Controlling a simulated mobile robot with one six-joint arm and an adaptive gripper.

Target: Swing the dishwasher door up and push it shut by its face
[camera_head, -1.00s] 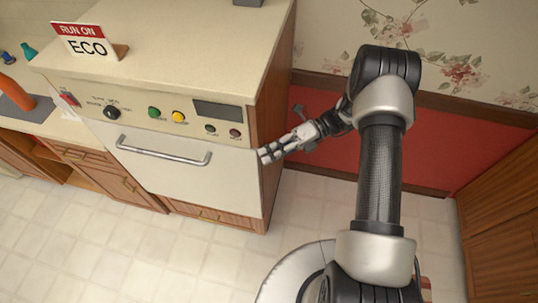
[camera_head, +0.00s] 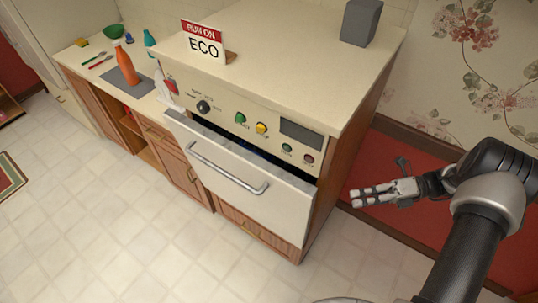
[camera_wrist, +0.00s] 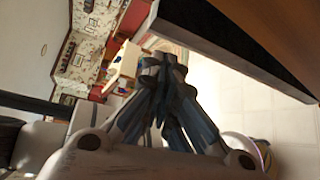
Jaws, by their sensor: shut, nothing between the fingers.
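The dishwasher door (camera_head: 228,184) is a white panel with a silver bar handle (camera_head: 225,170). It is nearly upright but leans out at the top, with a dark gap between its upper edge and the control panel (camera_head: 250,125). My gripper (camera_head: 354,198) is shut and empty, to the right of the door and the cabinet side, apart from the door's face. In the wrist view my closed fingers (camera_wrist: 163,66) are in the middle, and a dark panel edge (camera_wrist: 215,40) runs across the upper right; I cannot tell whether it is the door.
A "RUN ON ECO" sign (camera_head: 204,42) and a grey block (camera_head: 360,22) stand on the worktop (camera_head: 285,55). An orange bottle (camera_head: 126,66) stands on the left counter. A red wall panel (camera_head: 400,170) is behind my arm. The tiled floor (camera_head: 200,262) before the door is clear.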

